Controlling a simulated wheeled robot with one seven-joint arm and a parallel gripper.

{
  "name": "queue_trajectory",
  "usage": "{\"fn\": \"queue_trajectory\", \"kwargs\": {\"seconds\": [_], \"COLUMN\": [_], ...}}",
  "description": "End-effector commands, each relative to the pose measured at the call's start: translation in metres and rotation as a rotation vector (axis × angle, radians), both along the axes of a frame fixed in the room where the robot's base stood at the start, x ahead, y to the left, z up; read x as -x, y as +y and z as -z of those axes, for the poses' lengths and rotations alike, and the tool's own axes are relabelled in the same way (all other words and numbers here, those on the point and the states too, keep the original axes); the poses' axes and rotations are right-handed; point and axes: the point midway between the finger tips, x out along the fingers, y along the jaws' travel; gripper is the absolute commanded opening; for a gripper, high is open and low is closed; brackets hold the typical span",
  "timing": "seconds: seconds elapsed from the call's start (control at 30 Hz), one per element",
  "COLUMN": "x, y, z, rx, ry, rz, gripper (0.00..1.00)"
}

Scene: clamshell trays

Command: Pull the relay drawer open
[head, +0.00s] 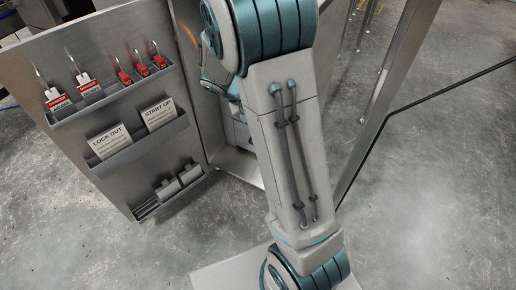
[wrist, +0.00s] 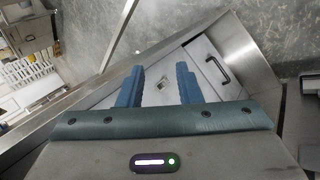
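In the wrist view, my gripper (wrist: 158,82) points into a metal cabinet, its two blue fingers well apart and nothing between them. A pale drawer-like front (wrist: 196,52) lies beyond the fingertips, with a dark bar handle (wrist: 217,69) to the right of the right finger. The fingers are clear of this handle. A small grey fitting (wrist: 161,86) shows on the pale surface between the fingers. I cannot tell for sure whether this front is the relay drawer. In the head view, my arm covers most of the cabinet interior, and my gripper cannot be made out.
An open metal door (head: 105,110) on the left carries racks of padlock tags and cards. The cabinet's metal frame (wrist: 246,50) borders the opening on the right. Grey concrete floor (head: 440,190) is open at the right. Shelving with boxes (wrist: 28,35) stands at upper left.

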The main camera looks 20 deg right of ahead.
Motion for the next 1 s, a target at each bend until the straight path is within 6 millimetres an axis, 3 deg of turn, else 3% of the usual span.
{"fn": "queue_trajectory", "kwargs": {"seconds": [0.03,0.37,0.6,0.8,1.0], "x": [-0.013,-0.093,-0.142,-0.171,-0.183], "y": [-0.004,-0.026,-0.026,-0.015,-0.003], "z": [0.035,0.182,0.303,0.406,0.475], "rx": [0.049,0.363,0.55,0.652,0.693], "ry": [0.012,-0.007,-0.057,-0.112,-0.154], "rz": [-0.012,-0.145,-0.323,-0.508,-0.65], "gripper": [0.32,0.32,0.32,0.32,0.32]}}
